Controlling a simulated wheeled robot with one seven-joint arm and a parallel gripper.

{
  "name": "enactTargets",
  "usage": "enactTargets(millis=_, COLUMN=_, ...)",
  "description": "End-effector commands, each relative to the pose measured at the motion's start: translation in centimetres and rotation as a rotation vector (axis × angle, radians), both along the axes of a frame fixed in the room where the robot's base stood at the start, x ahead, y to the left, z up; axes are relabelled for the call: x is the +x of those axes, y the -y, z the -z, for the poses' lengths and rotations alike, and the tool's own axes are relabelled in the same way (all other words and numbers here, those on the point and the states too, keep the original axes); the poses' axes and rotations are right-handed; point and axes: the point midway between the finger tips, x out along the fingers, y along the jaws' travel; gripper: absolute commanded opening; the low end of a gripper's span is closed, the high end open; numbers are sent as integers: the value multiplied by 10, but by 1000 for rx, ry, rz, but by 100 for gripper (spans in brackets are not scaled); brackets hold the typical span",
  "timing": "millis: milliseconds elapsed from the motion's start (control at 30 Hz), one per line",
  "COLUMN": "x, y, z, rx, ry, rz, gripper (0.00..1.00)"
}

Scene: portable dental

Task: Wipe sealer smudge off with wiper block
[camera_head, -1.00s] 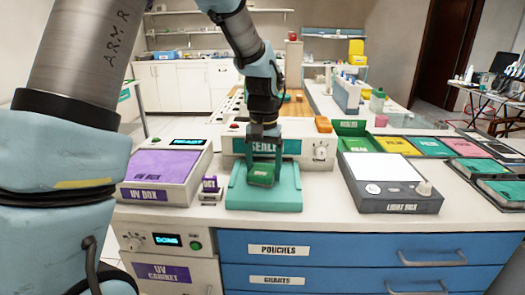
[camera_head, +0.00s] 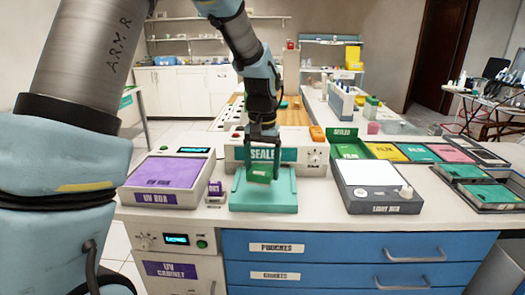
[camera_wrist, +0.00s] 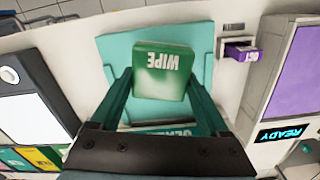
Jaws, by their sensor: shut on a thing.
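My gripper (camera_head: 262,150) is shut on the green wiper block (camera_head: 259,174), which hangs below the fingers in front of the sealer. In the wrist view the wiper block (camera_wrist: 161,72) sits between both fingers, with its "WIPE" label showing. The white sealer (camera_head: 314,156) has a teal label and a knob, and a teal tray (camera_head: 263,205) extends from its front. The block is over the tray's back part; I cannot tell whether it touches. No smudge can be made out; the block and fingers hide part of the sealer and tray.
The UV box (camera_head: 168,180) with a purple top stands left of the tray, with a small purple-labelled item (camera_head: 215,190) between. The light box (camera_head: 376,185) stands to the right. Film trays (camera_head: 420,152) lie farther right. The counter strip in front of the tray is clear.

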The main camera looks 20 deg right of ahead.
Motion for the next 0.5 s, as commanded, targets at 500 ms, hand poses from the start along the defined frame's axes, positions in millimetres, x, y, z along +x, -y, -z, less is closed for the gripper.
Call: enactTargets(millis=500, x=6, y=1, z=-33, rx=-1, ry=1, rz=-1, gripper=0)
